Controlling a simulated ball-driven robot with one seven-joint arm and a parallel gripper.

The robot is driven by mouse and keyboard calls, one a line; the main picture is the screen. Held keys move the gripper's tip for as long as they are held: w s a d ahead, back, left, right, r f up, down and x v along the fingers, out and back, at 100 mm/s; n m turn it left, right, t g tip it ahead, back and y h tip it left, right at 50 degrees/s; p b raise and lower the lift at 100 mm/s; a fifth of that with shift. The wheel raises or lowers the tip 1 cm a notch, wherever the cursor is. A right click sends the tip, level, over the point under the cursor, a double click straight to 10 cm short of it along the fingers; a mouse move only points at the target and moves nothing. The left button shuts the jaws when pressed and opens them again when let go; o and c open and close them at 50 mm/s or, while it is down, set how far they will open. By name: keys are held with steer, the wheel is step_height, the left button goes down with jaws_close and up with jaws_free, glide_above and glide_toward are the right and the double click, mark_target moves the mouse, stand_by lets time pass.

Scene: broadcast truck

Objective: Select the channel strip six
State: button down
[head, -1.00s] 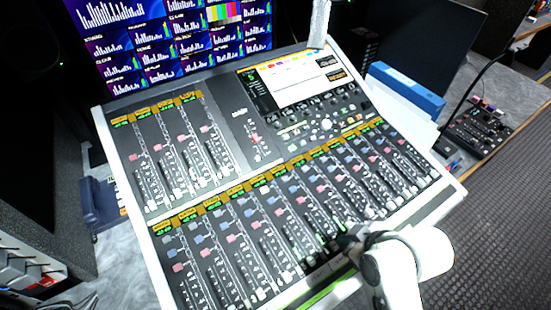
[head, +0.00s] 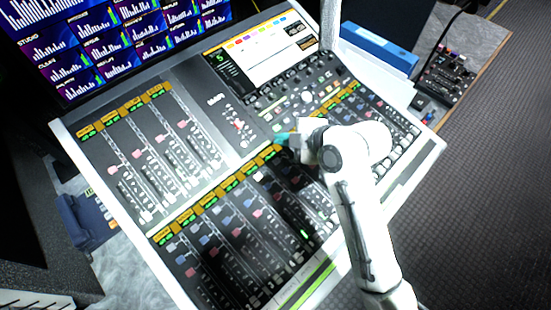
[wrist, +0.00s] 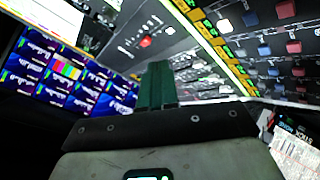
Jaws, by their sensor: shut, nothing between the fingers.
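The mixing console (head: 190,207) fills the middle of the head view, with an upper left bank of strips and a long lower bank. Orange-and-green labels (head: 208,200) head the lower strips. My gripper (head: 281,139) is shut and empty, its teal fingertips over the label row near the console's middle. My arm hides the strips right of there. In the wrist view, the shut green fingers (wrist: 157,85) point towards the console face, left of the label row (wrist: 225,45). I cannot tell whether they touch it. Strip numbers are too small to read.
The console screen (head: 266,47) shows a green 5 at its left. A monitor wall (head: 105,40) stands behind. A blue binder (head: 380,47) and a small black control box (head: 450,75) lie to the right. One green light (head: 305,234) glows low on the lower bank.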

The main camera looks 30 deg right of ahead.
steer(key=b, duration=0.7)
glide_above(280, 166)
steer(key=shift+s+f, duration=0.1)
steer(key=shift+f, duration=4.25)
steer(key=shift+f+b, duration=0.3)
steer(key=shift+f, duration=0.1)
steer(key=shift+f+b, duration=0.3)
steer(key=shift+f, duration=0.15)
steer(key=shift+r, duration=0.1)
steer(key=shift+d+r+p, duration=0.1)
steer(key=shift+r+p, duration=0.65)
steer(key=r+p, duration=0.4)
steer(key=r, duration=0.1)
steer(key=shift+s+d, duration=0.1)
steer(key=shift+s, duration=0.25)
